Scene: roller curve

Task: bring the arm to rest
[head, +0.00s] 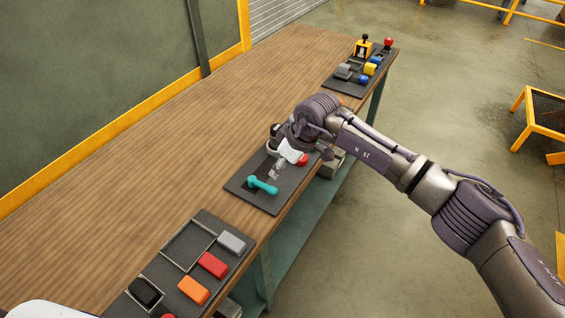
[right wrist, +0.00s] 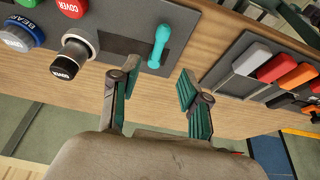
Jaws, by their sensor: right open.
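My right arm reaches in from the right in the head view. Its gripper (head: 277,170) hangs over the dark mat (head: 240,187) at the middle of the bench. In the right wrist view the two fingers of the gripper (right wrist: 158,80) are spread apart with nothing between them. A teal dumbbell-shaped piece (head: 263,185) lies on the mat, apart from the fingers; it also shows in the right wrist view (right wrist: 159,46), beyond the fingertips. My left gripper is not in view.
A tray with grey, red (head: 212,265) and orange (head: 194,290) blocks lies at the near end. A far mat holds blue, yellow and grey pieces. A black-topped knob (right wrist: 66,68) and labelled red and blue pieces sit left of the fingers. The bench's wall side is clear.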

